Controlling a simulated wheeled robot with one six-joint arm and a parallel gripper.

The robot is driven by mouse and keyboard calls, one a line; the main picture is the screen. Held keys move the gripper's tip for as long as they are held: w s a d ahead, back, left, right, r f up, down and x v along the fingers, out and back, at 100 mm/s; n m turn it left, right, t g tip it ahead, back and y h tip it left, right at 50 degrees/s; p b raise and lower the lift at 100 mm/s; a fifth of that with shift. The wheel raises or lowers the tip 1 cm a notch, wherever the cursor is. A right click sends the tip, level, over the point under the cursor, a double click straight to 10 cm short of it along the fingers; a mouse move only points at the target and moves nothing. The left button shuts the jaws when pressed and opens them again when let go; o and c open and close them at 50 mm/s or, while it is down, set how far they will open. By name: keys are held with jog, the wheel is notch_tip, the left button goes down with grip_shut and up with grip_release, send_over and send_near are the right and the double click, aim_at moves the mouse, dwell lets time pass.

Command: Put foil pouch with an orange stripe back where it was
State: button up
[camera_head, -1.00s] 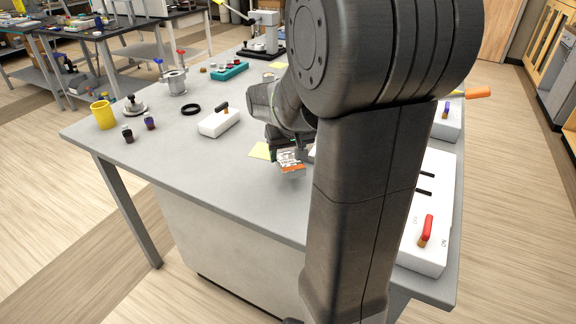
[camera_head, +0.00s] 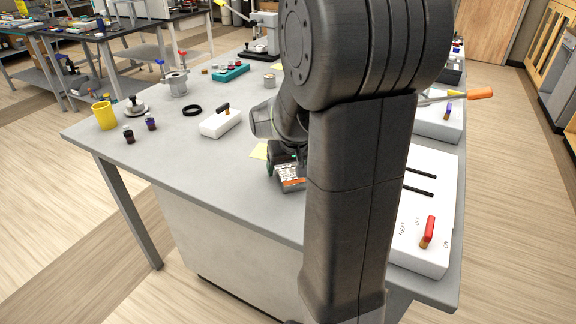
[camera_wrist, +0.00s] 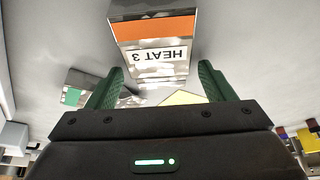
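The foil pouch with an orange stripe (camera_head: 290,176) is at the near part of the grey table, in front of the yellow sheet. In the wrist view the pouch (camera_wrist: 155,50) shows its orange band and a "HEAT 3" label upside down. My gripper (camera_wrist: 160,70) has its green fingers spread on either side of the pouch, with gaps visible beside its narrower end. In the head view my gripper (camera_head: 280,163) is right behind the pouch, partly hidden by my arm. Whether the pouch lies fully flat is unclear.
A white box with a black handle (camera_head: 220,122) and a black ring (camera_head: 192,110) stand to the left. A white unit with a red switch (camera_head: 425,240) is at the right.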

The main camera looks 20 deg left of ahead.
aim_at(288, 169)
jog(key=shift+r, duration=0.45)
jog(key=p+v, duration=0.1)
jog(key=v, duration=1)
jog(key=shift+s+r, duration=0.15)
jog(key=shift+r, duration=0.05)
jog(key=x, duration=0.6)
jog(key=b+x, duration=0.1)
jog(key=x, duration=0.6)
jog(key=shift+s+d+f, duration=0.1)
jog(key=shift+d, duration=0.15)
jog(key=shift+r, duration=2.1)
jog(key=shift+f, duration=0.15)
